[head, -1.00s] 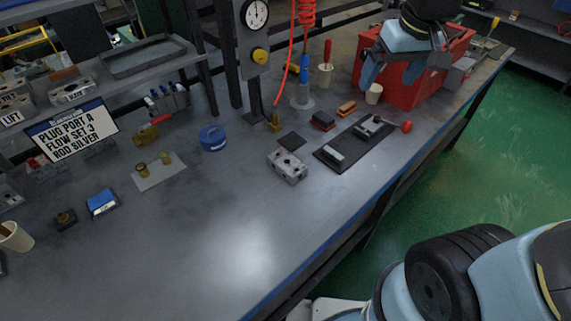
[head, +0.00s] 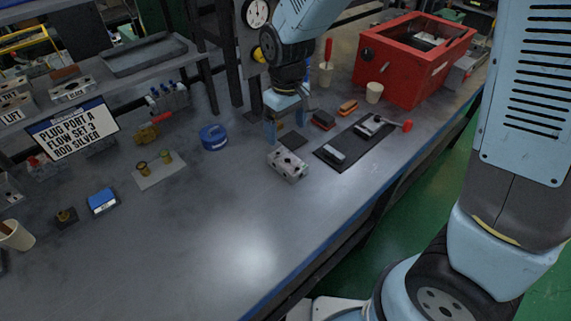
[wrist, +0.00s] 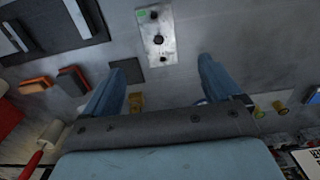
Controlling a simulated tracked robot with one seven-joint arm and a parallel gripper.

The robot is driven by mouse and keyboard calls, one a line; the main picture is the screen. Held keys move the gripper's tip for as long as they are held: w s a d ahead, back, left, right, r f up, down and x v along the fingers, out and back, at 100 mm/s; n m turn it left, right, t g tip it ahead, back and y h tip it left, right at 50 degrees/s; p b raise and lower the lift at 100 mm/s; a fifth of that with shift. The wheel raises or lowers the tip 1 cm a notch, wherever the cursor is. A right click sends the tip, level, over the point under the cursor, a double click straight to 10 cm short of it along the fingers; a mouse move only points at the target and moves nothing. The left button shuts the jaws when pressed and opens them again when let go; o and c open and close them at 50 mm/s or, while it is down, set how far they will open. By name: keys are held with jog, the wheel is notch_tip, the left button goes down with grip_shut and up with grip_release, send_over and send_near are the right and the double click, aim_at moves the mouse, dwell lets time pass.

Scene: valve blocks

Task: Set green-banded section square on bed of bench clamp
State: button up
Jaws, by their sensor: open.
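The section (head: 287,166) is a grey metal block with holes, lying on the bench in front of my gripper in the head view. In the wrist view the block (wrist: 158,40) shows a green patch at its far end. My gripper (head: 287,122) is open and empty above the bench, just behind the block. In the wrist view the open gripper (wrist: 163,65) has the block beyond and between its fingertips, not touching. The bench clamp (head: 350,144) is a dark plate with grey jaws and a red-knobbed handle, right of the block; part of it shows in the wrist view (wrist: 58,36).
A small dark square pad (head: 293,140) lies behind the block. Black and orange pieces (head: 347,107) and a cup (head: 374,92) stand behind the clamp, near a red box (head: 410,75). A blue round item (head: 213,137) is left. The front bench is clear.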

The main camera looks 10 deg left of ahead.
aim_at(287, 160)
notch_tip(287, 160, down, 13)
jog(key=shift+d+r, duration=0.15)
dwell(0.6)
jog(key=c, duration=1.6)
jog(key=shift+o, duration=0.2)
jog(key=shift+r, duration=0.15)
